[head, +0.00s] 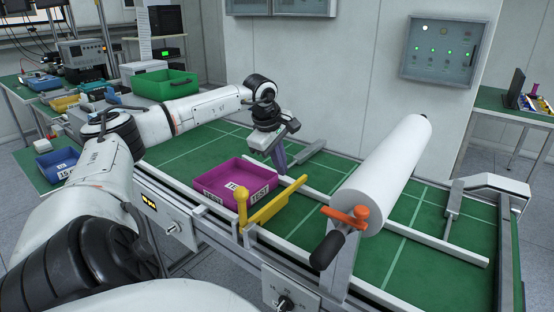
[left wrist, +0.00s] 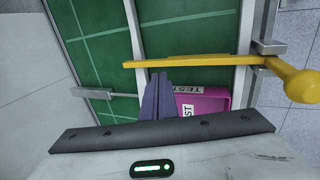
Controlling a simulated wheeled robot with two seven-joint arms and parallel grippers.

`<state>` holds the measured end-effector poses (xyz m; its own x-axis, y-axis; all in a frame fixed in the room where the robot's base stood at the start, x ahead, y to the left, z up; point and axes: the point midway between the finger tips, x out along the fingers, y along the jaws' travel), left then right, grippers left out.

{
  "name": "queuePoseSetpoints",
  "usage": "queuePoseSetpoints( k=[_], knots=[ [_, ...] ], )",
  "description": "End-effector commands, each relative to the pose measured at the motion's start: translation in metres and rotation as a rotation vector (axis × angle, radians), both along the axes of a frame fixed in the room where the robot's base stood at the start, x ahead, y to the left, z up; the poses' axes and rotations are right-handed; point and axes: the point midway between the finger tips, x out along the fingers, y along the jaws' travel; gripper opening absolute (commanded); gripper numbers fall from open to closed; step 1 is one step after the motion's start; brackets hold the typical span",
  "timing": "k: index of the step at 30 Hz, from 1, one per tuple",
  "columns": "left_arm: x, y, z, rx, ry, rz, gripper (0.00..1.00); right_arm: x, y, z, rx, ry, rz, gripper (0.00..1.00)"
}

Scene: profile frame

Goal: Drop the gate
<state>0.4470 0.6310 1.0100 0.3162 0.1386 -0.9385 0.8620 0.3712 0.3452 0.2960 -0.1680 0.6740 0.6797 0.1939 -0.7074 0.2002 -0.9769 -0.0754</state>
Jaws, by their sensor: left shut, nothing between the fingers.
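The gate is a yellow bar (head: 277,203) with a round-topped yellow handle (head: 241,200) at the near rail. The bar reaches across the green lane, roughly level; I cannot tell whether it rests on anything. In the left wrist view the bar (left wrist: 195,61) crosses above the fingertips in the picture. A magenta tray (head: 212,193) labelled TEST sits on the lane just left of the bar; it also shows in the left wrist view (left wrist: 216,102). My left gripper (head: 281,164) is shut and empty, pointing down beside the tray's far side. My right gripper is out of view.
A white roll (head: 385,175) with an orange crank (head: 345,215) stands right of the gate. Metal rails border the green bed. A green bin (head: 164,87) and blue bins stand at the back left. A control panel (head: 444,50) hangs on the wall.

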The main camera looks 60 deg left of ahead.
Motion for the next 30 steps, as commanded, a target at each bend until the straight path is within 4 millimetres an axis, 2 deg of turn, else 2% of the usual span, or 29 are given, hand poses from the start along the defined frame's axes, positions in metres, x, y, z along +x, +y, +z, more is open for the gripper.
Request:
queuePoseSetpoints(
  k=[3, 6, 11, 15, 30],
  knots=[
    [0.002, -0.001, 0.03, -0.003, -0.007, -0.002, 0.0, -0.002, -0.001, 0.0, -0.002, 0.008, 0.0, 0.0],
    [0.002, -0.001, 0.051, -0.002, -0.005, -0.001, 0.0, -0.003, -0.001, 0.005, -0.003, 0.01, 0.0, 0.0],
    [0.001, 0.0, 0.072, -0.001, -0.005, -0.001, 0.0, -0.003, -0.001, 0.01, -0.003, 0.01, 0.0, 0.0],
    [0.001, 0.0, 0.079, 0.0, -0.002, 0.0, 0.0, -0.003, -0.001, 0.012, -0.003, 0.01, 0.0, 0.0],
    [0.0, 0.001, 0.08, 0.002, -0.001, 0.0, 0.0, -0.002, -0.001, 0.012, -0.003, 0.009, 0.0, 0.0]
  ],
)
